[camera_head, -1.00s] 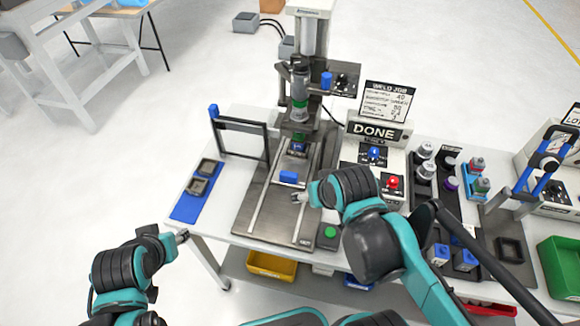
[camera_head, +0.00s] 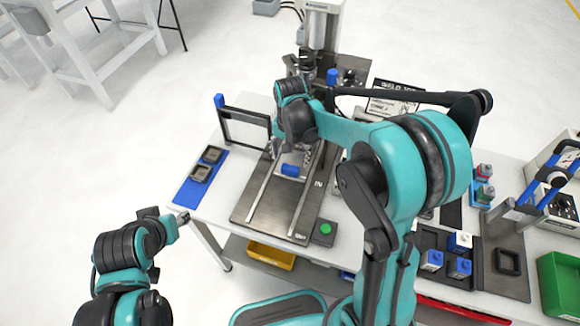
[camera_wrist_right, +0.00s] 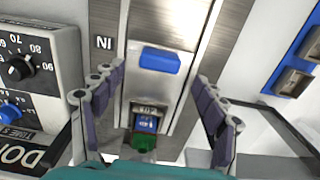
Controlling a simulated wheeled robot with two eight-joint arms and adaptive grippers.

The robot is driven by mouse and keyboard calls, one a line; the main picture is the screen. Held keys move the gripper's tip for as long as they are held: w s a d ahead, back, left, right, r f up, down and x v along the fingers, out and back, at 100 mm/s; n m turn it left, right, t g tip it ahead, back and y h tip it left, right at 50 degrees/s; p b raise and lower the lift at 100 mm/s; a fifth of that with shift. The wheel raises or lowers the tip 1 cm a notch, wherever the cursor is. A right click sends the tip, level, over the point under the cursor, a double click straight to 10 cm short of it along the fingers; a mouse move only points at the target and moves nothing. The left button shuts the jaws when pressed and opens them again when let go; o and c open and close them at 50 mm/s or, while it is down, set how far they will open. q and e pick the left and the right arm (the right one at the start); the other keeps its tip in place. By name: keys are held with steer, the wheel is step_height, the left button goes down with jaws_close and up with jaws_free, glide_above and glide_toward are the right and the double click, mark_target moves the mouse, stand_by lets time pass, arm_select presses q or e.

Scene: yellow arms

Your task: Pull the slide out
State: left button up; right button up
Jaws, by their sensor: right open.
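The slide (camera_wrist_right: 150,90) is a pale metal plate between two rails on a dark base plate (camera_head: 272,213). Its blue handle (camera_head: 290,169) faces me and also shows in the wrist view (camera_wrist_right: 160,60). Behind the handle the slide carries a small holder with a blue-topped part (camera_wrist_right: 145,122). An "IN" mark (camera_wrist_right: 104,42) is beside the slide. My right gripper (camera_wrist_right: 160,75) is open above the slide, one finger to each side, apparently holding nothing. In the head view my forearm hides much of it. My left gripper (camera_head: 183,218) is at the table's front left edge, away from the slide.
The press column (camera_head: 322,35) stands behind the slide. A green button (camera_head: 325,229) is at front right. The rails in front of the handle are clear.

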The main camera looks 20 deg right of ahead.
mark_target(290, 167)
step_height(290, 167, down, 6)
steer(key=shift+r+b, duration=0.1)
steer(key=shift+b, duration=0.65)
jaws_close()
steer(key=s+a, duration=0.3)
steer(key=s, duration=0.2)
steer(key=s+a, duration=0.4)
steer(key=s, duration=0.1)
steer(key=s+a, duration=0.3)
steer(key=s, duration=0.2)
steer(key=shift+s+a, duration=0.35)
steer(key=shift+s, duration=0.2)
